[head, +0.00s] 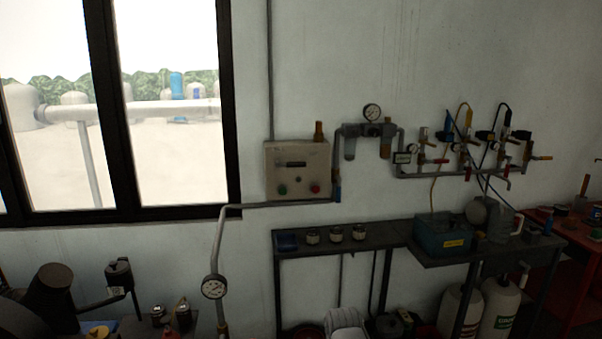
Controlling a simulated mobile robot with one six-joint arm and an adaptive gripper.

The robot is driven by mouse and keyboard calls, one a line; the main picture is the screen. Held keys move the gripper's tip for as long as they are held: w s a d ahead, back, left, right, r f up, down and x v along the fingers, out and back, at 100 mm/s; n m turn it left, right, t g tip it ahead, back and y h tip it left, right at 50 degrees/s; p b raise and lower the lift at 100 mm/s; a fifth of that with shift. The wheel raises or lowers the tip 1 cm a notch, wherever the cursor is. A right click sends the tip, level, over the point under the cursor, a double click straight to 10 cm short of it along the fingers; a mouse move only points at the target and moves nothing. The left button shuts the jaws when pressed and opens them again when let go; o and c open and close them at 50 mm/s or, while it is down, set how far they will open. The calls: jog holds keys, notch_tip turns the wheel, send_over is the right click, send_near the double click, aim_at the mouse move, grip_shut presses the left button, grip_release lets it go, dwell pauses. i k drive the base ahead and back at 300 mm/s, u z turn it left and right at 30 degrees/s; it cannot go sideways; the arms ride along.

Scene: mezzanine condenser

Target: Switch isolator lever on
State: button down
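A beige control box (285,190) is fixed to the wall right of the window. It has a dark slot-like panel (290,164), a green button (282,189) and a red button (315,188). An orange-brown fitting (319,131) stands on its top right. A small blue handle (337,187) hangs upright at its right side, by the pipe. I cannot tell which part is the isolator lever or how it is set. My gripper is not in view.
A dark narrow bench (376,237) with several small tins stands below the box; a teal toolbox (442,237) is to its right. A pipe with a gauge (214,286) rises in front. Valves and gauges (372,112) line the wall. Dark equipment (50,285) fills the lower left.

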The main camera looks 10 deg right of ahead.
aim_at(278, 164)
jog(key=z, duration=0.05)
jog(key=i, duration=0.95)
jog(key=u, duration=0.1)
